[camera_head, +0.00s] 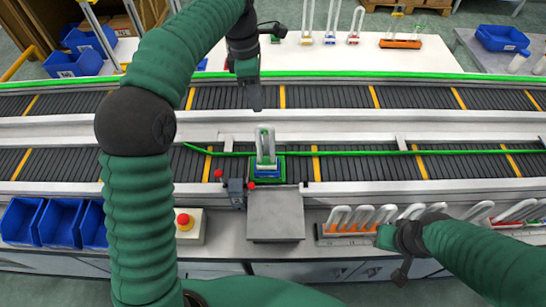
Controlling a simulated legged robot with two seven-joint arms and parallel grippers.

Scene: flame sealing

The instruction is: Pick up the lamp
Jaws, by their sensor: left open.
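Several white U-shaped lamps (340,217) stand upright in an orange-based rack at the front right. Another U-shaped lamp (265,144) stands upright in a blue and green fixture (268,170) on the near conveyor. My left gripper (256,105) is above the conveyors, just behind and above the fixture's lamp in the picture, open and apart from it. My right gripper (402,275) is low at the front, just in front of the rack. Its fingers are small and dark, and their opening is unclear. My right wrist hides part of the rack.
A grey metal block (275,214) and a red emergency button (184,221) are at the front. Blue bins (58,222) stand front left. More lamps (331,20) stand on the far table. Two conveyors (350,98) with green rails cross the view.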

